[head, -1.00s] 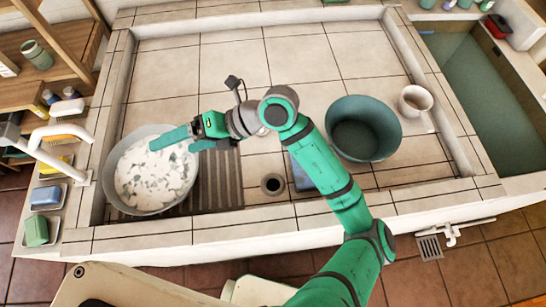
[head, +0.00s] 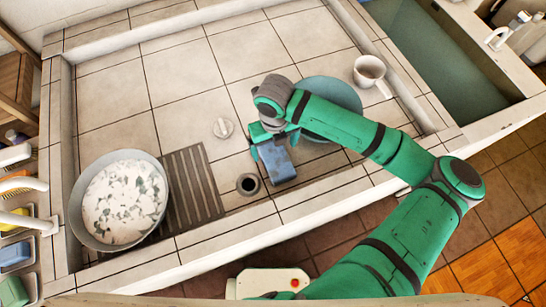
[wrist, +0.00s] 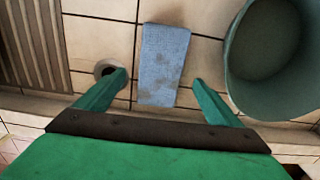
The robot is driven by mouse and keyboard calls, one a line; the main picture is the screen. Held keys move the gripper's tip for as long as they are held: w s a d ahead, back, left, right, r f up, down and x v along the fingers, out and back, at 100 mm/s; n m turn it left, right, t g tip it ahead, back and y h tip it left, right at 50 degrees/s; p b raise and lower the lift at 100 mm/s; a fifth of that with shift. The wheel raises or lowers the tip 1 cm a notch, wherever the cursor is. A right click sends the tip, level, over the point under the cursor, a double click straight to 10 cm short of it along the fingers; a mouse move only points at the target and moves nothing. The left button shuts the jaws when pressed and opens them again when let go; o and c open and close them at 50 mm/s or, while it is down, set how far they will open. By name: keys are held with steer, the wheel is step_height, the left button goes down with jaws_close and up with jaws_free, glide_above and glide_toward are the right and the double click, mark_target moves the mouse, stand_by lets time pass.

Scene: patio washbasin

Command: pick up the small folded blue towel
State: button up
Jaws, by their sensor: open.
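The small folded blue towel (head: 279,165) lies on the tiled basin floor between the drain and the large teal tub. Its upper end is partly hidden by my gripper (head: 274,146) in the head view. In the wrist view, the towel (wrist: 163,65) is a speckled, worn blue strip lying lengthwise ahead of me. My gripper (wrist: 160,77) is open and empty above it, with one finger on each side in the picture. I cannot tell the height between fingers and towel.
The teal tub (wrist: 265,50) stands close to the right finger. The drain hole (head: 248,184) is left of the towel. A ribbed grate (head: 192,187), a bowl of patterned cloth (head: 76,217) and a small white disc (head: 223,127) lie farther left. A white mug (head: 369,70) stands beyond the tub.

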mark_target(275, 155)
steer(key=shift+d+f, duration=0.25)
steer(key=shift+f, duration=0.95)
steer(key=shift+w+a+f, duration=0.1)
steer(key=shift+a+f, duration=0.05)
steer(key=shift+f, duration=2.45)
steer(key=c, duration=1.2)
